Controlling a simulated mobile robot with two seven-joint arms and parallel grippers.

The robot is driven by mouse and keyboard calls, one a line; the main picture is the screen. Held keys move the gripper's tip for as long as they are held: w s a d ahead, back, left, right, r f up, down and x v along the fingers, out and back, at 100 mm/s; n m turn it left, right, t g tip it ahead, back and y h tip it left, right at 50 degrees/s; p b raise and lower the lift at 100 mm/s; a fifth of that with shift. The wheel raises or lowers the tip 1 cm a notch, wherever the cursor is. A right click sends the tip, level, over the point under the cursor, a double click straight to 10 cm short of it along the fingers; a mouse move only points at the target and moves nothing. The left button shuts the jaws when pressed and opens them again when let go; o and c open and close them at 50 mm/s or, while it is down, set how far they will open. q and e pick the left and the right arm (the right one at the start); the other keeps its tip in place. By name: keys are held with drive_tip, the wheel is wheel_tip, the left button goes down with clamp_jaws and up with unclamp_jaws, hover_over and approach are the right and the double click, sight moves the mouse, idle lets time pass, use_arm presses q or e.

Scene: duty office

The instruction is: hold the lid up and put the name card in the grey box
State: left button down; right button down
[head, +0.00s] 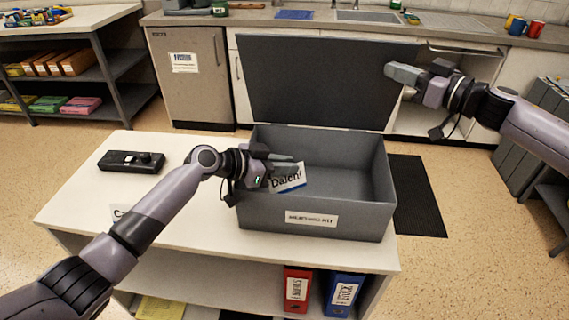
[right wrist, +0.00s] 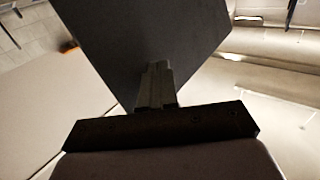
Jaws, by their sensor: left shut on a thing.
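The grey box (head: 313,220) stands on the white counter, its inside empty where I can see it. Its dark lid (head: 320,80) is raised, standing up from the back edge, and also fills the upper middle of the right wrist view (right wrist: 140,35). My left gripper (head: 284,172) is shut on the white and blue name card (head: 289,181), held tilted over the left part of the box. My right gripper (head: 391,72) is at the lid's right edge, on its front side. Its fingers (right wrist: 156,84) look closed together; I cannot tell whether they touch the lid.
A black device (head: 131,161) lies on the left of the white counter (head: 190,210). Red (head: 297,289) and blue (head: 343,294) binders stand on the shelf below. A sink counter (head: 300,28) with mugs runs behind the lid. A dark mat (head: 417,198) lies on the floor at right.

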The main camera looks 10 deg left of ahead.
use_arm(q)
drive_tip(key=shift+f, duration=0.5)
drive_tip(key=shift+f, duration=0.5)
drive_tip(key=c, duration=1)
unclamp_jaws()
drive_tip(key=shift+f, duration=0.1)
drive_tip(key=shift+c, duration=0.2)
wheel_tip(320, 180, up, 15)
idle(0.6)
drive_tip(key=s+a, duration=0.3)
drive_tip(key=s, duration=1.8)
drive_tip(key=shift+s, duration=0.4)
